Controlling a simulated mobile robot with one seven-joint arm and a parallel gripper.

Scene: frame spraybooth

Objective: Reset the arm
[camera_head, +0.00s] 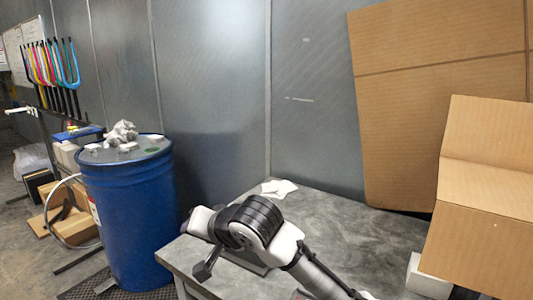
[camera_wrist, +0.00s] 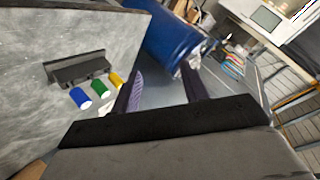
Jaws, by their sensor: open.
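My gripper (camera_wrist: 164,88) shows in the wrist view with its two dark ribbed fingers spread apart and nothing between them. The blue barrel and the floor show beyond the fingertips. In the head view my arm (camera_head: 262,225) is bent over the front left of the grey table (camera_head: 365,225); the fingers cannot be made out clearly there. In the wrist view the grey table (camera_wrist: 35,40) lies to the left of the fingers.
A blue barrel (camera_head: 130,215) stands left of the table, also in the wrist view (camera_wrist: 165,35). Blue (camera_wrist: 80,98), green (camera_wrist: 99,88) and yellow (camera_wrist: 116,79) cylinders lie beside a black holder (camera_wrist: 78,68). Large cardboard (camera_head: 400,110) leans at the right.

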